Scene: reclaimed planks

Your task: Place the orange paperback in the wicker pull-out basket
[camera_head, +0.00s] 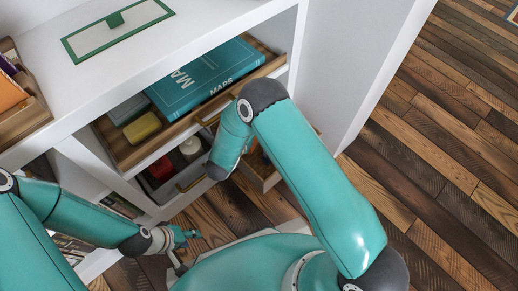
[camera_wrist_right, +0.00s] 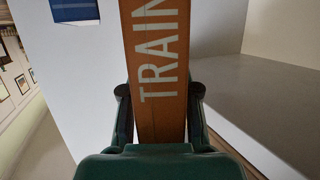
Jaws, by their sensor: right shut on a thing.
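An orange paperback (camera_wrist_right: 157,60) with pale letters reading "TRAIN" stands between the fingers of my right gripper (camera_wrist_right: 160,105), which is shut on it. In the head view my right arm hides that gripper and the book. My left gripper (camera_head: 182,248) is low at the left, empty, its fingers apart, above the floor in front of the shelf unit. A brown pull-out container (camera_head: 262,168) shows partly behind my right arm, low in the unit; I cannot tell whether it is the wicker basket.
A pulled-out wooden drawer (camera_head: 120,152) holds a teal "MAPS" book (camera_head: 205,78) and a yellow item (camera_head: 142,127). Below it, a grey bin (camera_head: 160,192) holds a white roll (camera_head: 190,147). A wooden tray (camera_head: 30,118) stands at far left.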

